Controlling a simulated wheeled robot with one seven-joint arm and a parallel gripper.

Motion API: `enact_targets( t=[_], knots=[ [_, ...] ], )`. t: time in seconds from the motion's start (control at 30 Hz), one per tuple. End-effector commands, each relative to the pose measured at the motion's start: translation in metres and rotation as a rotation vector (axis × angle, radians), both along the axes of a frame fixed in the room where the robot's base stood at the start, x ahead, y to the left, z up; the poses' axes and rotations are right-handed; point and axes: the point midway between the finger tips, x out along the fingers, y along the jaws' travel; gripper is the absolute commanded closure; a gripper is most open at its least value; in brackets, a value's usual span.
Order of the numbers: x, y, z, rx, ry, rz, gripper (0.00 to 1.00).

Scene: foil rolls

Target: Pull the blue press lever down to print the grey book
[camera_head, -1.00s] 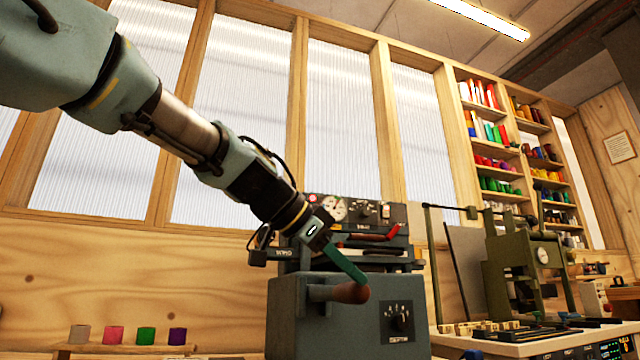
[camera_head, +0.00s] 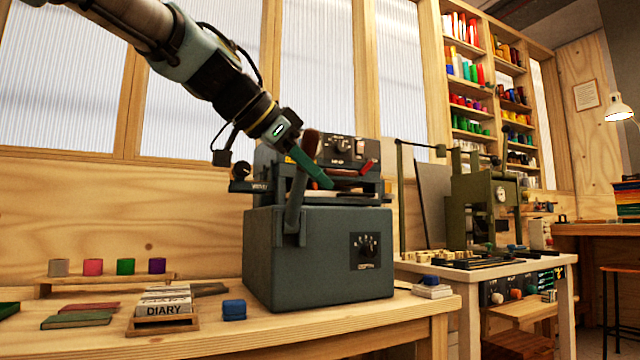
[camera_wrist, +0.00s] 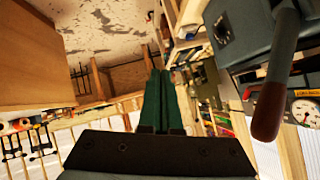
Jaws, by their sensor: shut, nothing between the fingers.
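The blue-grey press (camera_head: 318,262) stands on the bench in the head view. Its lever (camera_head: 294,208) rises from the left of the body, and its brown handle (camera_head: 309,145) points up. In the wrist view the handle (camera_wrist: 268,110) is to the right of my fingers, apart from them. My gripper (camera_head: 314,172) has green fingers, shut and empty, beside the lever in the head view. Whether they touch it is unclear there. A flat grey item (camera_head: 210,289) lies left of the press; I cannot tell if it is the grey book. Much of the press bed is hidden.
Grey, pink, green and purple foil rolls (camera_head: 108,267) stand on a wooden rack. A DIARY stack (camera_head: 166,302), red and green books and a blue block (camera_head: 234,310) lie left of the press. An olive-green machine (camera_head: 488,200) stands on a table to the right.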

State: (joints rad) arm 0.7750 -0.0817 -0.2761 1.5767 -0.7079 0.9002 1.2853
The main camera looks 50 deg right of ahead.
Motion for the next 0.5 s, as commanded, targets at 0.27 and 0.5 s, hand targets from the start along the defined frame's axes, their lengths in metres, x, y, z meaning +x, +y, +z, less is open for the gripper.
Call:
enact_targets(
  t=[0.27,0.5],
  knots=[
    [0.003,0.045,0.031,-0.004,-0.001,0.001,1.00],
    [0.004,0.061,0.041,-0.004,0.000,-0.001,1.00]
  ],
)
